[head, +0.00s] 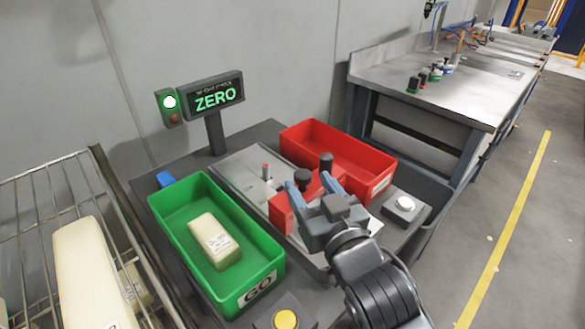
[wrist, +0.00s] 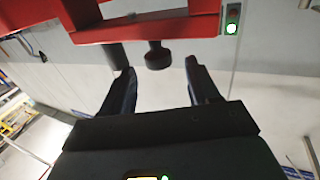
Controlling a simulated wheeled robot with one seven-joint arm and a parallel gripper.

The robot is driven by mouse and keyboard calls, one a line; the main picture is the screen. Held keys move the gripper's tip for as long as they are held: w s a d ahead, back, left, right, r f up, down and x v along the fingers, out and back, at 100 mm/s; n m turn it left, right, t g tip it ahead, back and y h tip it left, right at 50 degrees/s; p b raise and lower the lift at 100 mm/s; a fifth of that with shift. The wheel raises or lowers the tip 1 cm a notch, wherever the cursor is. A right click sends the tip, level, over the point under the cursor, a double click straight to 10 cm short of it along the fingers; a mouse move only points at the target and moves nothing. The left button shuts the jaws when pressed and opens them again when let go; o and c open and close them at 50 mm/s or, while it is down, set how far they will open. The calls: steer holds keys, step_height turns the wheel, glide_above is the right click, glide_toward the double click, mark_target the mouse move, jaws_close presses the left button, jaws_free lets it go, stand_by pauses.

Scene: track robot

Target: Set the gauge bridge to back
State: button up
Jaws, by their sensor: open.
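The red gauge bridge (head: 283,212) spans the grey plate between the green and red bins, partly hidden behind my gripper. Two black knobs show at it, a left knob (head: 303,178) and a right knob (head: 326,161). In the wrist view the red bridge (wrist: 165,30) crosses the top, with a dark knob (wrist: 158,57) ahead of the gap between my fingers and another dark post (wrist: 117,56) near the left fingertip. My gripper (head: 312,185) is open and empty close to the bridge; its fingers also show in the wrist view (wrist: 160,76). Contact cannot be told.
A green bin (head: 170,203) holds a cream block (head: 215,240). A red bin (head: 375,158) stands behind the bridge. A sign (head: 216,98) reads ZERO beside a lit lamp (head: 169,102). A white button (head: 405,204) and yellow button (head: 286,319) flank the station. A wire rack stands left.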

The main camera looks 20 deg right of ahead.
mark_target(299, 170)
steer(key=shift+w+d+p, duration=0.15)
steer(key=shift+w+p, duration=0.05)
steer(key=shift+w, duration=1.35)
steer(key=shift+w+d+p, duration=0.1)
steer(key=shift+w+p, duration=0.05)
steer(key=shift+w, duration=1.35)
steer(key=shift+c, duration=0.3)
steer(key=c, duration=0.8)
steer(key=shift+r, duration=0.2)
jaws_close()
